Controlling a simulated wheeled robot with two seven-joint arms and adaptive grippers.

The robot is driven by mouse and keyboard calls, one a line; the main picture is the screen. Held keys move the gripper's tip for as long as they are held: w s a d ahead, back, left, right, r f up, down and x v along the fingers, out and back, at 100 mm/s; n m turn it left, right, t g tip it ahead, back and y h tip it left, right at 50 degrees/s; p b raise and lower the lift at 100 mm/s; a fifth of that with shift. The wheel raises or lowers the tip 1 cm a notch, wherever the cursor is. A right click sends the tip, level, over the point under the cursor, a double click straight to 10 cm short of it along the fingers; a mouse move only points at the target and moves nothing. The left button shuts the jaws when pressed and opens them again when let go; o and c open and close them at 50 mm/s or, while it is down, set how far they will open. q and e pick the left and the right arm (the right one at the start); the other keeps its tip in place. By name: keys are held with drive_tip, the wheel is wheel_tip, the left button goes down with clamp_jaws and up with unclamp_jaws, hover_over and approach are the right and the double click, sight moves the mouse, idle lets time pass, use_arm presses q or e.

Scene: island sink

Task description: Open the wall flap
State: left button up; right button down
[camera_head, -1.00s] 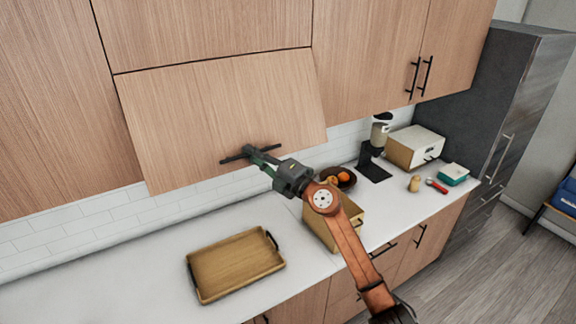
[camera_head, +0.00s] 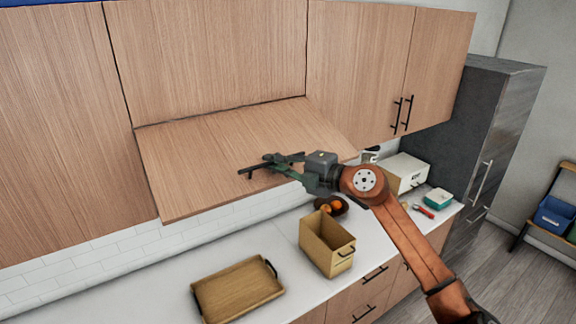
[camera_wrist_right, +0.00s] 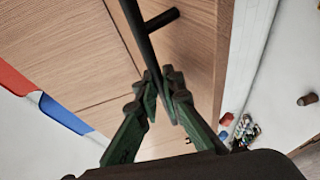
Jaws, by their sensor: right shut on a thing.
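The wall flap (camera_head: 215,165) is a light wood panel hinged along its top edge. It is tilted outward, partly raised, with its lower edge standing away from the wall. Its black bar handle (camera_head: 256,170) is near the lower edge; it also shows in the right wrist view (camera_wrist_right: 140,32). My right gripper (camera_head: 275,162) is shut on the handle, its green fingers (camera_wrist_right: 163,100) closed around the bar's end in the wrist view. My left gripper is not in view. The inside of the flap's compartment is hidden.
Tall wood cabinet doors (camera_head: 360,70) flank the flap. On the white counter below are a wooden tray (camera_head: 238,290), an open wooden box (camera_head: 326,243) and a fruit bowl (camera_head: 331,205). A dark fridge (camera_head: 480,130) stands at the right.

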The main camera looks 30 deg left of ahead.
drive_tip(key=shift+s+d+r+h, duration=0.15)
drive_tip(key=shift+r+h, duration=0.25)
drive_tip(key=shift+r, duration=0.55)
drive_tip(key=c, duration=2.3)
unclamp_jaws()
drive_tip(key=shift+f, duration=0.1)
drive_tip(key=d, duration=0.3)
drive_tip(key=d+r, duration=0.1)
drive_tip(key=d, duration=0.3)
drive_tip(key=d+r, duration=0.1)
drive_tip(key=d, duration=0.3)
drive_tip(key=shift+s+d, duration=0.2)
drive_tip(key=shift+s, duration=0.15)
